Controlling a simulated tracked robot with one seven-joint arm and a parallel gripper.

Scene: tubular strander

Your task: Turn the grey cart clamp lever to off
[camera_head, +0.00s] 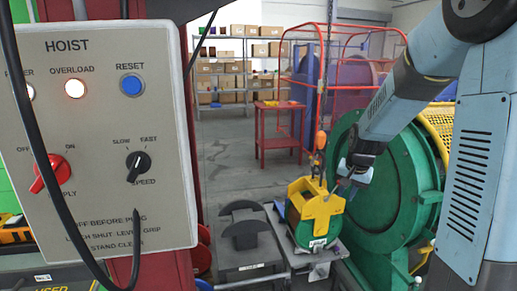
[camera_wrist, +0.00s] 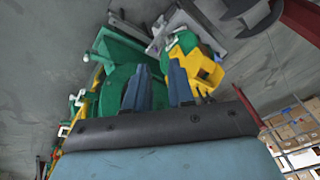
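The grey cart (camera_head: 240,262) stands low in the middle of the head view, with dark curved cradles on top and a small white label on its front. Part of a grey cart frame (camera_wrist: 180,18) shows at the top of the wrist view. I cannot make out the clamp lever for certain in either view. My gripper (camera_head: 343,186) is beside the yellow lifting frame (camera_head: 316,209), above and right of the cart. In the wrist view my gripper (camera_wrist: 160,75) has its two blue fingers apart, with nothing held between them.
A green reel (camera_head: 302,232) sits under the yellow frame, which hangs from an orange hook (camera_head: 320,140). The large green machine flange (camera_head: 375,195) is close behind my gripper. The hoist panel (camera_head: 105,130) and its cable fill the left. A red table (camera_head: 278,125) stands behind; floor between is clear.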

